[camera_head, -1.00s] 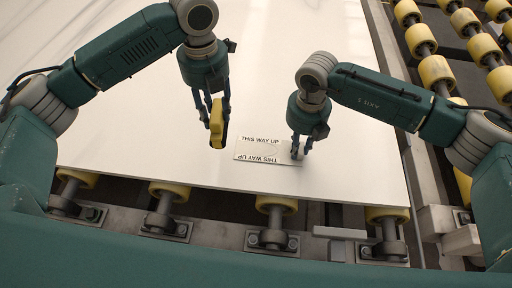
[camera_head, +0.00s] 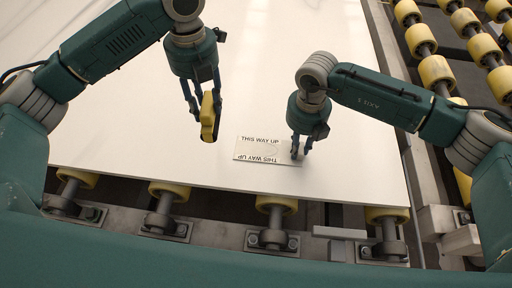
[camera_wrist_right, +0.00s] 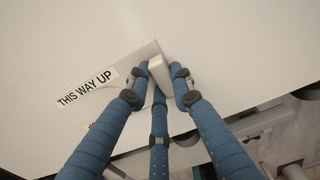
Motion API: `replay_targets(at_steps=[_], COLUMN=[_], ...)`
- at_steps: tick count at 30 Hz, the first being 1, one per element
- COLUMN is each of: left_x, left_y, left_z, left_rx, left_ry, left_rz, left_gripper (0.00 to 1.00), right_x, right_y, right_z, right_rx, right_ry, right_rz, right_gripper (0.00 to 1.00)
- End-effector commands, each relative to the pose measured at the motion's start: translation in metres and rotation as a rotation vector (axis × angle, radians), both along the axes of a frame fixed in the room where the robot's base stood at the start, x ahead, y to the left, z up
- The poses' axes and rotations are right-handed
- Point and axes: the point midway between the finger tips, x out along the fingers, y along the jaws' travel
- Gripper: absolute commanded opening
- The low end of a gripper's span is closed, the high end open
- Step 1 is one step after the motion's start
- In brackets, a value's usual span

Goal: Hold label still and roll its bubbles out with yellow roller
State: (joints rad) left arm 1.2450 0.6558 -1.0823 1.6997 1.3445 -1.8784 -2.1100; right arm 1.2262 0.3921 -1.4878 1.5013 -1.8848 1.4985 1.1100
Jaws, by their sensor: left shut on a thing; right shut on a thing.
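The label (camera_head: 257,151), printed THIS WAY UP along two edges, lies on the pale slab near its front edge. It also shows in the right wrist view (camera_wrist_right: 118,82). My left gripper (camera_head: 205,106) is shut on the yellow roller (camera_head: 208,119), left of the label and apart from it. The roller appears to be above the slab. My right gripper (camera_head: 299,154) is at the label's right end. In the right wrist view my right fingers (camera_wrist_right: 161,76) close around a small pale block (camera_wrist_right: 160,70) at the label's edge. Whether the block presses the label is unclear.
The slab (camera_head: 110,130) is mostly bare and rests on yellow-wheeled rollers (camera_head: 277,204) along its front edge. A metal frame (camera_head: 417,195) and more conveyor rollers (camera_head: 436,70) stand to the right. Free slab surface lies behind and left of the label.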

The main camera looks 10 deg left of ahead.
Motion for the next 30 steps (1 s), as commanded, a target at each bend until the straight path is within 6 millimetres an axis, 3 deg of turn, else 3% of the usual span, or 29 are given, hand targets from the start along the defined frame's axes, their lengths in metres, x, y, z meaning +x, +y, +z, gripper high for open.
replay_targets(at_steps=[5, 30], left_x=[0.000, 0.000], left_y=[-0.007, -0.091], left_z=[0.001, 0.001], left_rx=[-0.001, -0.001], left_ry=[-0.001, -0.001], left_rz=[-0.002, -0.002], left_gripper=[0.03, 0.03], right_x=[0.000, 0.000], right_y=[0.000, 0.000], right_z=[0.000, 0.000], right_rx=[0.000, 0.000], right_ry=[0.000, 0.000], right_rz=[0.000, 0.000], right_gripper=[0.00, 0.00])
